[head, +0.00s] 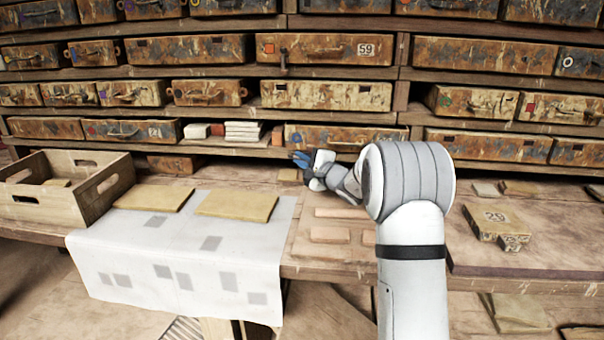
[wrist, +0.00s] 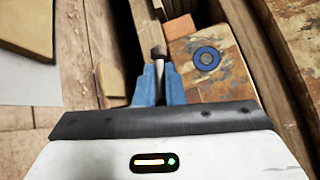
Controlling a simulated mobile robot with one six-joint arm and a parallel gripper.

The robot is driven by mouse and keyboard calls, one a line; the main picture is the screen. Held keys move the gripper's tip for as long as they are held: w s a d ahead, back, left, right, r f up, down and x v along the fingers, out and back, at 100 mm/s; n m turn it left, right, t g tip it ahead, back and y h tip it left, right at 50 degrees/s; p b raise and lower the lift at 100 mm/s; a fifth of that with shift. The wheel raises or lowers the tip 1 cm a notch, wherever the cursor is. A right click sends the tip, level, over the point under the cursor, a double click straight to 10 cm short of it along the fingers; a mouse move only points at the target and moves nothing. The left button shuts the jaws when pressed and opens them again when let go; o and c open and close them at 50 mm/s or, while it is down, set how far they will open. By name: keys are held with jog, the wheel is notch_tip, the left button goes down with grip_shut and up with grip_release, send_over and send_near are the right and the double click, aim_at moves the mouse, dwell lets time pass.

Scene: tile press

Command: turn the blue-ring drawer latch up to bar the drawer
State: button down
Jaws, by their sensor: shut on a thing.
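The drawer (head: 350,134) is a rusty, ochre-patched front on the lowest shelf, and it looks shut. In the wrist view its front (wrist: 232,62) bears a blue ring (wrist: 206,58). The drawer latch (wrist: 158,51) is a thin stem with a dark knob, beside the ring, over the wooden shelf edge. My gripper (wrist: 159,72) has its blue fingers shut on the latch stem, with the knob showing past the tips. In the head view my gripper (head: 302,160) is at the drawer's lower left corner, where I cannot make out the latch or its angle.
White and red tiles (head: 243,131) sit in the open bay left of the drawer. A wooden crate (head: 57,203) and ochre slabs on a cloth (head: 190,255) lie to the left. Flat tiles (head: 340,212) lie on the bench below my gripper.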

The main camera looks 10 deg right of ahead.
jog(key=shift+a+r+m+t+y+b, duration=0.2)
jog(key=shift+m+t+b, duration=0.55)
jog(key=shift+b, duration=1.65)
jog(key=shift+d, duration=0.1)
jog(key=c, duration=1.8)
grip_release()
jog(key=shift+s, duration=0.1)
jog(key=v, duration=0.7)
jog(key=shift+s+d, duration=0.2)
jog(key=shift+s, duration=0.1)
jog(key=shift+o, duration=0.2)
